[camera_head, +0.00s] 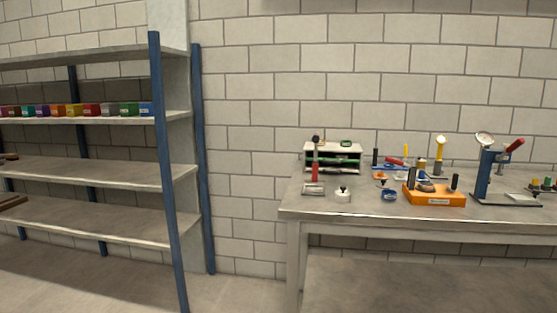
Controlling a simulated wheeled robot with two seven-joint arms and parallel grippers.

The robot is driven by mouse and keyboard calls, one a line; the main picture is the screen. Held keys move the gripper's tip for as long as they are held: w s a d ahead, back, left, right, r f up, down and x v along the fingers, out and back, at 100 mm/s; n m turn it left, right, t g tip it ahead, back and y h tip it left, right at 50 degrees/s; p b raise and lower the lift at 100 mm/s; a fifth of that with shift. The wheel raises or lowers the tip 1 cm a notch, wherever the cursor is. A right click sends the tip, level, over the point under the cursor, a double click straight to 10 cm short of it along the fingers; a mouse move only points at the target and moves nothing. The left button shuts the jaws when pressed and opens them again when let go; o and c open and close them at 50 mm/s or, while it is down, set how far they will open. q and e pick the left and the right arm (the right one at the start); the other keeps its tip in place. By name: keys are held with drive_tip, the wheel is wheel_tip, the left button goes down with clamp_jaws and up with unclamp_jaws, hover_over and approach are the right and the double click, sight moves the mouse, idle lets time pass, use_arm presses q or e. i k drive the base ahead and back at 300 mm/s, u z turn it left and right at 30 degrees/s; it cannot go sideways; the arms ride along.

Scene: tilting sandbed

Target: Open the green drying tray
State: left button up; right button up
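A small rack (349,149) with a pale top and dark openings stands at the back left corner of the workbench, against the wall. Thin green parts (341,164) show in its front; they may be the green drying tray, but they are too small to tell whether any is open. A red-handled tool (315,172) stands in front of the rack's left side and hides part of it. A small green item (346,143) lies on the rack's top. Neither of my grippers is in view.
The grey workbench (300,208) holds an orange block (435,198) with tools, a white pot (342,195), a blue round item (389,196) and a blue press (484,174). A blue-post shelf (168,180) with several coloured bins stands left. Floor between them is clear.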

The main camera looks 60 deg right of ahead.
sight(332, 157)
drive_tip(key=z, duration=0.15)
drive_tip(key=i, duration=1.65)
drive_tip(key=z, duration=0.75)
